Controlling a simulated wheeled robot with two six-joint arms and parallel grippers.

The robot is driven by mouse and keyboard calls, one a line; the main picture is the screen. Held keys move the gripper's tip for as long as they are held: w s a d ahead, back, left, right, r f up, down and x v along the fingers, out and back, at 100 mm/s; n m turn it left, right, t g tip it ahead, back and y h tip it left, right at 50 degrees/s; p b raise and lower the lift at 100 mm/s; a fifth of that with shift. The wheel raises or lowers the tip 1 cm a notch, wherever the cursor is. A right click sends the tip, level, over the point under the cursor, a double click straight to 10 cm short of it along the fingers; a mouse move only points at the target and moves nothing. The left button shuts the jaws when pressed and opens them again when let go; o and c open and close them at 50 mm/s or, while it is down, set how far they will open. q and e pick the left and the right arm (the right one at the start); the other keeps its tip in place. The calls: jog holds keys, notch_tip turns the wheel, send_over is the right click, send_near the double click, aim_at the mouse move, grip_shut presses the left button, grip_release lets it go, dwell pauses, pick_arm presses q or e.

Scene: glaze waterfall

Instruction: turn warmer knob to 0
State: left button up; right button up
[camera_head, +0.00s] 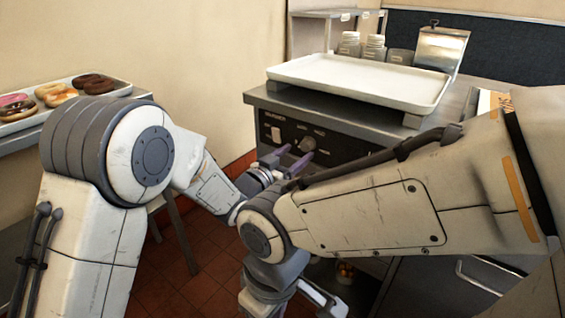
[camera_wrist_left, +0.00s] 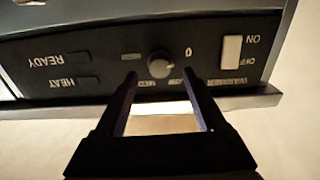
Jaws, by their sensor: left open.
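The warmer knob (camera_head: 307,145) is a round dark knob on the black front panel (camera_head: 345,151) of the warmer. In the left wrist view, upside down, the knob (camera_wrist_left: 160,64) has a 0 on its right and a MED label close by. I cannot tell exactly where its pointer is. My left gripper (camera_head: 296,156) is open in front of the panel. In the wrist view its fingertips (camera_wrist_left: 160,75) lie on either side of the knob's near edge, with a gap at each side. I cannot tell their depth to the knob.
A white on/off switch (camera_wrist_left: 232,48) is near the knob. A white tray (camera_head: 357,80) sits on the warmer, with jars (camera_head: 374,47) behind. A donut tray (camera_head: 60,101) stands at left. My right arm passes close to my left wrist. Open tiled floor (camera_head: 200,270) lies below.

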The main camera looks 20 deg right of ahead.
pick_arm(q)
jog(key=v, duration=0.6)
jog(key=shift+s+a, duration=0.25)
jog(key=shift+a, duration=0.1)
jog(key=s+a+f+n+g+y, duration=0.15)
jog(key=s+a+g+y, duration=0.35)
jog(key=s, duration=0.5)
jog(key=s+a+f+g+y+p, duration=0.15)
jog(key=s+a+y, duration=0.25)
jog(key=s+a, duration=0.5)
jog(key=s+a+f+n+g+y, duration=0.15)
jog(key=s+a+g+y, duration=0.3)
jog(key=s, duration=0.75)
notch_tip(320, 180, up, 25)
jog(key=p, duration=2.5)
jog(key=shift+w+a+p, duration=0.35)
